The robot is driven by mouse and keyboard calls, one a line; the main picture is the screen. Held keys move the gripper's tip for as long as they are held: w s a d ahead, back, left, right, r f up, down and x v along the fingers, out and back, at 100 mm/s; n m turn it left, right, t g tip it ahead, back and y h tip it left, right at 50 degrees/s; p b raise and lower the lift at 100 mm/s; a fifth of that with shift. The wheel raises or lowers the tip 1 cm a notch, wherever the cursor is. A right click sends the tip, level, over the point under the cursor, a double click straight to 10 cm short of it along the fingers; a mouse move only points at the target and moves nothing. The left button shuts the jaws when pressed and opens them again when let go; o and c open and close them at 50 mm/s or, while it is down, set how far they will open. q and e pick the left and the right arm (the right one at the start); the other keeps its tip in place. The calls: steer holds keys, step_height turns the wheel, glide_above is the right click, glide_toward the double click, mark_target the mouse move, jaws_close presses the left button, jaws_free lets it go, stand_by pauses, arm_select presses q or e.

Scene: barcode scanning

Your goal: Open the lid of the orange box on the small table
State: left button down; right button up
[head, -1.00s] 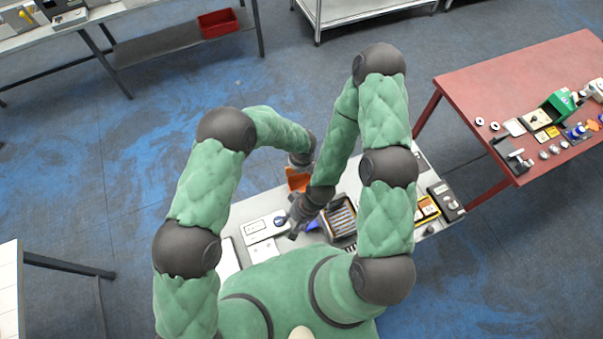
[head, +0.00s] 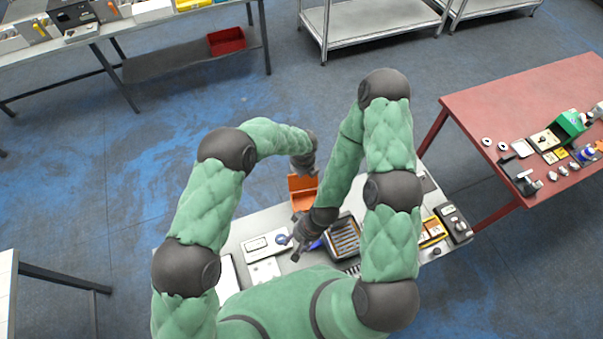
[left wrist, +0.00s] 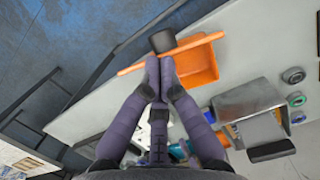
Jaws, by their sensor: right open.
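The orange box (head: 303,201) stands near the far edge of the small grey table (head: 272,216). Its lid (head: 303,182) is raised. The left wrist view shows the open orange tray (left wrist: 200,66) and the lid (left wrist: 130,69) nearly edge-on. My left gripper (left wrist: 160,62) has its fingers together at the lid; whether the lid is pinched is unclear. A dark block (left wrist: 162,40) shows just beyond the fingertips. In the head view the left fingers are hidden behind the wrist (head: 304,160). My right gripper (head: 297,250) is open over the table, nearer me than the box.
A dark slotted tray (head: 345,238) lies right of my right gripper, close to it. A white box (head: 265,245) lies left. A red table (head: 500,100) with small items stands at the right. Open floor (head: 110,190) lies left of the small table.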

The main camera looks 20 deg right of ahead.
arm_select(q)
steer(key=shift+r, duration=0.15)
step_height(320, 180, up, 12)
steer(key=s, duration=0.1)
steer(key=shift+s+f, duration=0.2)
steer(key=shift+s, duration=0.2)
steer(key=shift+a, duration=0.1)
stand_by(0.3)
